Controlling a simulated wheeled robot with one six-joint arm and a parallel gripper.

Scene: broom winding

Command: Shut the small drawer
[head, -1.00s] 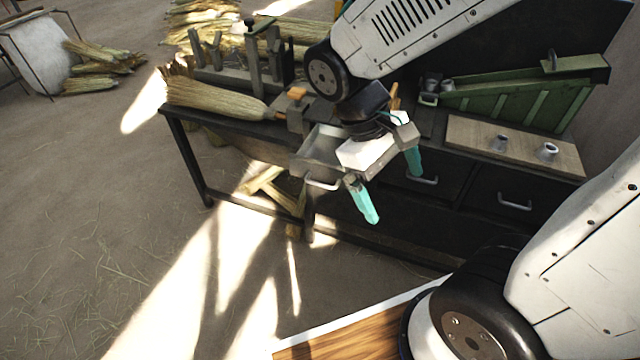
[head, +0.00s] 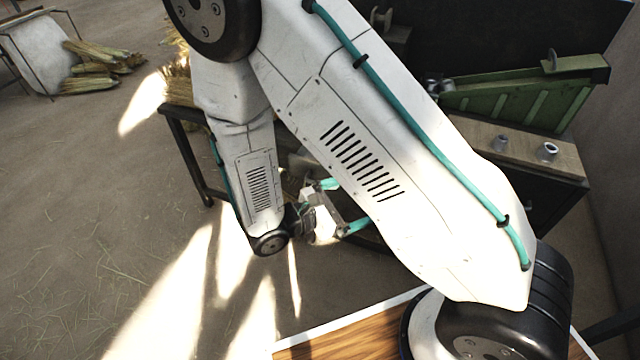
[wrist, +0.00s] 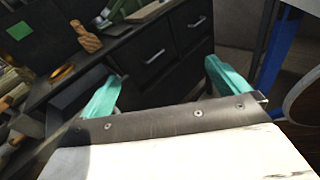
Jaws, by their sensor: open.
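My gripper (head: 343,205) has two teal fingers spread apart with nothing between them. In the head view it is low in front of the bench, pointing right, and my arm covers the spot where the small drawer is. In the wrist view the gripper (wrist: 162,75) faces the bench front. A dark grey box shape (wrist: 78,90) sticks out beside the left finger; it may be the open small drawer, partly hidden by that finger. I cannot tell whether the finger touches it.
Two wider shut drawers with metal handles, a nearer one (wrist: 153,62) and a farther one (wrist: 193,28), lie ahead in the wrist view. A green sloped rack (head: 530,95) and a wooden board (head: 520,150) are on the bench. The floor (head: 90,240) at left is open.

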